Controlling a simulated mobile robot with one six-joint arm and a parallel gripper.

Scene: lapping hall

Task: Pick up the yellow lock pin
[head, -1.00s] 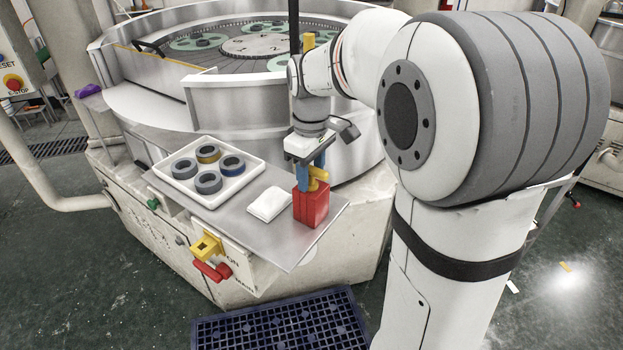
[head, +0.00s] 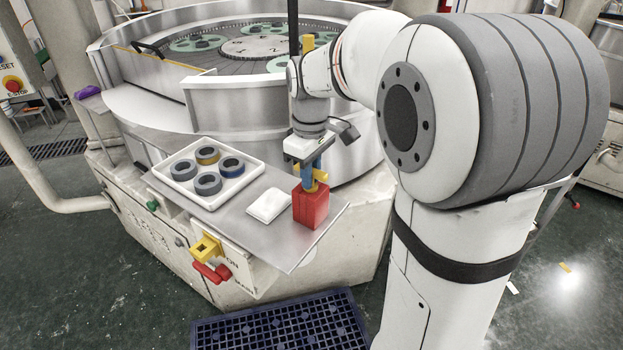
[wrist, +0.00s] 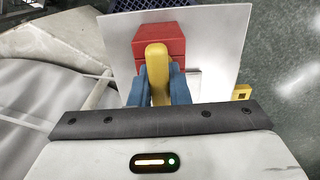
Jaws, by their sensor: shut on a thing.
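The yellow lock pin (wrist: 156,62) is between the blue fingers of my gripper (wrist: 157,88) in the wrist view. My gripper is shut on it. In the head view my gripper (head: 311,178) is at the red block (head: 311,207), and a bit of the yellow pin (head: 320,175) shows beside the fingers. The red block stands on the metal shelf at its right end; it also shows in the wrist view (wrist: 180,42), beneath the pin. The pin's lower end is hidden, so I cannot tell whether it is still in the block.
A white tray (head: 222,197) with several dark rings, one with a yellow band, sits on the shelf (head: 241,222) to the left. A folded white cloth (head: 268,205) lies beside the red block. A yellow bracket with a red handle (head: 210,270) is on the machine front below.

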